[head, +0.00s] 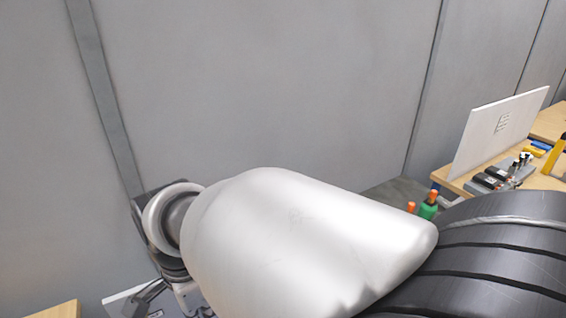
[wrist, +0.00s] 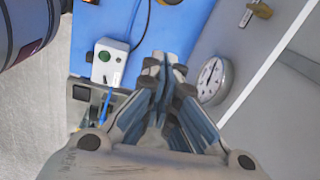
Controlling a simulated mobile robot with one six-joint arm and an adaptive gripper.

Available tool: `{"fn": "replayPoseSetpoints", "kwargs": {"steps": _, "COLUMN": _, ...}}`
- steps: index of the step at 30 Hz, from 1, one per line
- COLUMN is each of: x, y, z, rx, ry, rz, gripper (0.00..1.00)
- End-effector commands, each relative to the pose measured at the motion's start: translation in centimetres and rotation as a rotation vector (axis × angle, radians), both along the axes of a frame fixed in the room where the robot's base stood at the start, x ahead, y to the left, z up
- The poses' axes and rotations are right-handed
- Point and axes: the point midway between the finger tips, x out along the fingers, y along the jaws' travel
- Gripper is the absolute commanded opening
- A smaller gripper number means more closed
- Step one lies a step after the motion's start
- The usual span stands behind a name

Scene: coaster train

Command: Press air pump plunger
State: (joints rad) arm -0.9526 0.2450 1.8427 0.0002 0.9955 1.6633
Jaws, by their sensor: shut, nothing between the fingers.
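My gripper (wrist: 165,68) shows in the wrist view, its fingers shut together with nothing between them. The fingertips point over a blue surface (wrist: 178,28). I cannot make out the air pump plunger for certain. A round white pressure gauge (wrist: 213,79) lies just right of the fingertips. A light box with a green round button (wrist: 107,60) sits left of them. A blue tube (wrist: 106,104) and grey metal parts show beside my left finger. What lies directly beneath the fingers is hidden. In the head view my arm hides most of the workspace.
A large dark cylinder (wrist: 24,28) fills the wrist view's top left corner. A brass fitting (wrist: 259,10) is at its top right.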

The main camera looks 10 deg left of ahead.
Motion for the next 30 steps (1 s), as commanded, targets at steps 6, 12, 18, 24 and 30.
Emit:
{"fn": "replayPoseSetpoints", "kwargs": {"steps": 6, "x": -3.6, "y": 5.3, "z": -2.0, "rx": -0.039, "ry": 0.032, "rz": -0.093, "gripper": 0.00}}
{"fn": "replayPoseSetpoints", "kwargs": {"steps": 12, "x": -4.5, "y": 6.3, "z": -2.6, "rx": -0.047, "ry": 0.037, "rz": -0.122, "gripper": 0.00}}
{"fn": "replayPoseSetpoints", "kwargs": {"steps": 18, "x": -4.4, "y": 6.3, "z": -2.6, "rx": -0.046, "ry": 0.037, "rz": -0.122, "gripper": 0.00}}
{"fn": "replayPoseSetpoints", "kwargs": {"steps": 24, "x": -4.4, "y": 6.2, "z": -3.5, "rx": -0.048, "ry": 0.037, "rz": -0.122, "gripper": 0.00}}
{"fn": "replayPoseSetpoints", "kwargs": {"steps": 30, "x": -4.4, "y": 6.1, "z": -7.0, "rx": -0.051, "ry": 0.038, "rz": -0.122, "gripper": 0.00}}
